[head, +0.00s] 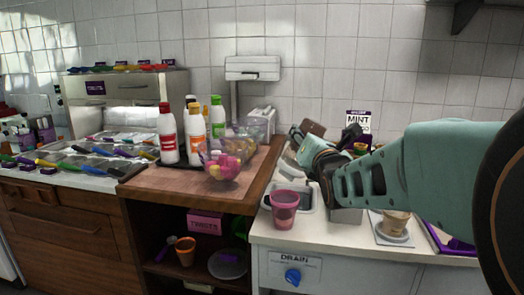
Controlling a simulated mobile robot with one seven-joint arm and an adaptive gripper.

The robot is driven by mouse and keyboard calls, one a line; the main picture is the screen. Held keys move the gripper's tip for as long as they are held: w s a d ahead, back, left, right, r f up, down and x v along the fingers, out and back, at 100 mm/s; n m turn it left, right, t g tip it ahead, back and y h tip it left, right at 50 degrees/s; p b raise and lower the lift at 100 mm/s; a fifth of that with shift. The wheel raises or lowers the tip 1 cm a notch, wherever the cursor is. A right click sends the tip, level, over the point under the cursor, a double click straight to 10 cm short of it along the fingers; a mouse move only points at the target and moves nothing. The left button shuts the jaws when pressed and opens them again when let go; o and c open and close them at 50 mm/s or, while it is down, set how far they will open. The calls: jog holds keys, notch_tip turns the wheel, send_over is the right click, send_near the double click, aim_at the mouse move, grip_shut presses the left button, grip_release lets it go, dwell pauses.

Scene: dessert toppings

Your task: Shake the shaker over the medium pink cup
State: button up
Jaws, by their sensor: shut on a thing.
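The pink cup (284,208) stands upright on the white counter at the front edge of the sink. My arm reaches in from the right, and my gripper (300,138) is above and behind the cup, small in view. It is shut on a dark brown thing (314,129), which appears to be the shaker. Its shape and tilt are hard to make out, and my wrist hides part of it. The held thing is apart from the cup.
Bottles (194,130) and a clear bowl of pink and yellow pieces (224,166) stand on the wooden counter to the left. A beige cup (396,222) stands on a round plate to the right. A MINT sign (358,121) is behind my arm.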

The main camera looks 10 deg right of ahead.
aim_at(309, 119)
jog(key=shift+r+p, duration=1.85)
jog(key=shift+r, duration=2.65)
jog(key=shift+s, duration=0.1)
